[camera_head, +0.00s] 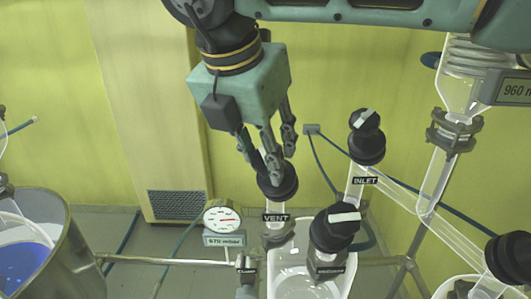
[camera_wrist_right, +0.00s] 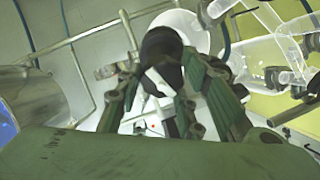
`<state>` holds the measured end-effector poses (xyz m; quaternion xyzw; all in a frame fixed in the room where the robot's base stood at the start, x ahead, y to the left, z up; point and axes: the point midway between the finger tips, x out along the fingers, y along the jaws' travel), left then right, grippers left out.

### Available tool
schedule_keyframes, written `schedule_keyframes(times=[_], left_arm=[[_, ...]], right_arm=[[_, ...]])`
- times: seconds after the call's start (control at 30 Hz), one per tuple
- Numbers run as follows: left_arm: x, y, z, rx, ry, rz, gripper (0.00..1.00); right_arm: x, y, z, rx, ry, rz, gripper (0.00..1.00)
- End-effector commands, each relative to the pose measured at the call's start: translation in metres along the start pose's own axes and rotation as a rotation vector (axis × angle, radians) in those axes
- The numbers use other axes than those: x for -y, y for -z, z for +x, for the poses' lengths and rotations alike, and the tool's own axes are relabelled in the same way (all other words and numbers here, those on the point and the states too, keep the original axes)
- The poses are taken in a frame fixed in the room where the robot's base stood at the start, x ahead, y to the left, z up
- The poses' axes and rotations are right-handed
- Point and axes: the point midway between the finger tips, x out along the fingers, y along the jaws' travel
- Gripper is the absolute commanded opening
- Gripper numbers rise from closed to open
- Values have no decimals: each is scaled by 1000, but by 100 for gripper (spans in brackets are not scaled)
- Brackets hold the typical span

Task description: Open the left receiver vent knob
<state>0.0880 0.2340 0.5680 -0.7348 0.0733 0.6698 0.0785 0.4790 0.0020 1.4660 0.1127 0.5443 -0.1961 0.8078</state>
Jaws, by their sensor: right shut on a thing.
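The vent knob (camera_head: 278,184) is black and sits above a label reading VENT (camera_head: 276,218), on top of a glass receiver. My right gripper (camera_head: 275,180) comes down on it from above and is shut on it. The gripper's fingers cover part of the knob's top. In the right wrist view the fingers (camera_wrist_right: 165,105) are around a white bar on the knob, and the black knob body (camera_wrist_right: 160,44) shows beyond them. My left gripper is not in either view.
A black inlet knob (camera_head: 367,137) and another black knob with a white bar (camera_head: 335,226) stand close to the right. A round gauge (camera_head: 222,216) is to the left. A metal vessel with blue liquid (camera_head: 45,245) is at far left. Glass tubing (camera_head: 450,240) runs at right.

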Motion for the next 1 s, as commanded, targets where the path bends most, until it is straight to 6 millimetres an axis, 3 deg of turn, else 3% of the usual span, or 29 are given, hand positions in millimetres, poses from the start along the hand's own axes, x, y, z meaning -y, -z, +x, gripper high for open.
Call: schedule_keyframes(times=[0.6,1.0], left_arm=[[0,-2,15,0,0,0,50],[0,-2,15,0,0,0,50]], right_arm=[[-3,2,-1,4,69,-513,8],[-3,3,-1,5,99,-697,8]])
